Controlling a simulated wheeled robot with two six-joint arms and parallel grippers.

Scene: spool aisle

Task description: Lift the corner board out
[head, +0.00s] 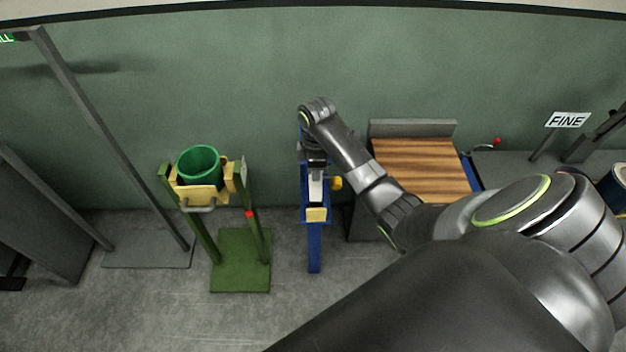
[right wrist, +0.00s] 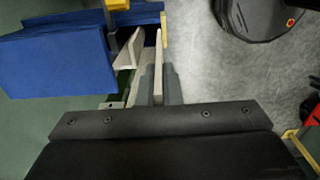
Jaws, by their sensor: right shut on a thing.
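The corner board (head: 317,189) is a pale, narrow piece at the top of a blue stand (head: 314,245) in the head view. In the right wrist view the pale board (right wrist: 130,50) shows as angled flanges beside the blue holder wall (right wrist: 60,62). My right gripper (right wrist: 158,85) is shut on one upright flange of it. In the head view my right arm reaches over the stand from the right, and its wrist hides the grip. The board's lower end is hidden, and I cannot tell how deep it sits. My left gripper is not in view.
A green stand (head: 240,270) with a green bucket (head: 199,163) is left of the blue stand. A wood-topped bench (head: 425,165) is to its right, partly behind my arm. A FINE sign (head: 567,120) stands farther right. Bare floor lies in front.

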